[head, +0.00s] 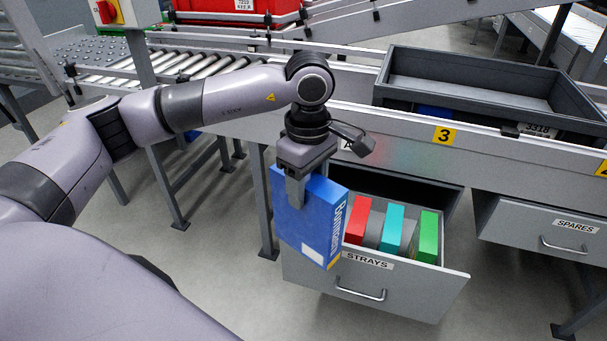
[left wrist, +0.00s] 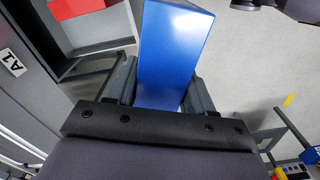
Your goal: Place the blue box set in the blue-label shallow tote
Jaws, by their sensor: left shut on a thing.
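My left gripper (head: 296,188) points down in the head view and is shut on the blue box set (head: 318,222). The box hangs upright, slightly tilted, in front of the left part of the open STRAYS drawer (head: 420,290). The left wrist view shows the blue box set (left wrist: 172,45) between the two fingers. A dark grey shallow tote (head: 480,92) stands on the conveyor at the right, with a blue patch, seemingly its label, on its near side. The gripper is left of the tote and apart from it. My right gripper is not in view.
The drawer holds a red box (head: 358,220), a teal box (head: 392,230) and a green box (head: 428,237). A conveyor side rail with a yellow 3 sign (head: 444,136) runs before the tote. A red tote (head: 235,10) is at the back. A closed SPARES drawer (head: 550,235) is at right.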

